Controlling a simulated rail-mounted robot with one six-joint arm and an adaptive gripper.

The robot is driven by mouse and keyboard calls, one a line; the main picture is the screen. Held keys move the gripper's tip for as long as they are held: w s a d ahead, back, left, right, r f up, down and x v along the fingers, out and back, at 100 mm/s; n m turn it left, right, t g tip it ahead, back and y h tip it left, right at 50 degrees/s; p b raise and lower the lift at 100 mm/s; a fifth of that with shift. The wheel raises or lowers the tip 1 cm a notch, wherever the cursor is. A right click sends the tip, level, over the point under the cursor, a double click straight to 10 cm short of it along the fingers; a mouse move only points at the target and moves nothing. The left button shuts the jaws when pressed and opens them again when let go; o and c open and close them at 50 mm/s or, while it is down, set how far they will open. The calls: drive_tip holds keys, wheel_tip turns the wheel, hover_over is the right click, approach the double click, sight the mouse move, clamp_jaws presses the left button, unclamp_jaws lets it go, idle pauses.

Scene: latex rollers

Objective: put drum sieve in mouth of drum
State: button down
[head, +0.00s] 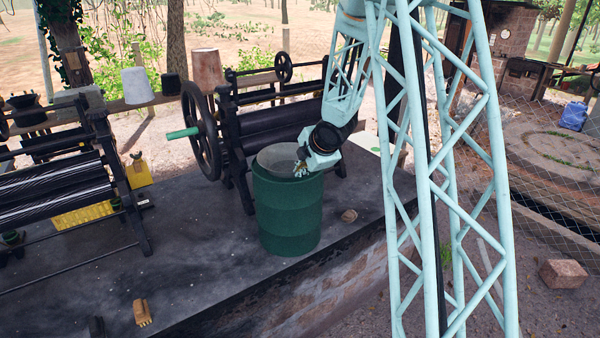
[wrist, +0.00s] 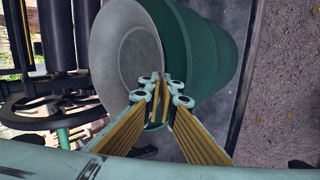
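The green drum (head: 288,215) stands upright on the dark slab, near its front edge; its green side also shows in the wrist view (wrist: 215,50). The grey, bowl-like drum sieve (head: 275,158) is at the drum's mouth. Its pale inside faces the wrist camera (wrist: 120,45). Whether it sits fully level on the rim I cannot tell. My gripper (head: 301,169) is at the right side of the mouth. In the wrist view its fingertips (wrist: 162,92) are close together at the sieve's edge and appear shut on it. The fingers hide that part of the rim.
A black roller mangle with a handwheel (head: 203,130) stands close behind the drum. Another roller machine (head: 65,185) is at the left. The slab's front-middle is clear.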

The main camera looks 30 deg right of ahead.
drive_tip(key=shift+f, duration=0.1)
drive_tip(key=c, duration=3.2)
unclamp_jaws()
drive_tip(key=shift+v, duration=0.95)
drive_tip(key=p+v, duration=0.2)
drive_tip(key=v, duration=0.8)
drive_tip(key=shift+s, duration=0.1)
drive_tip(key=shift+r, duration=0.25)
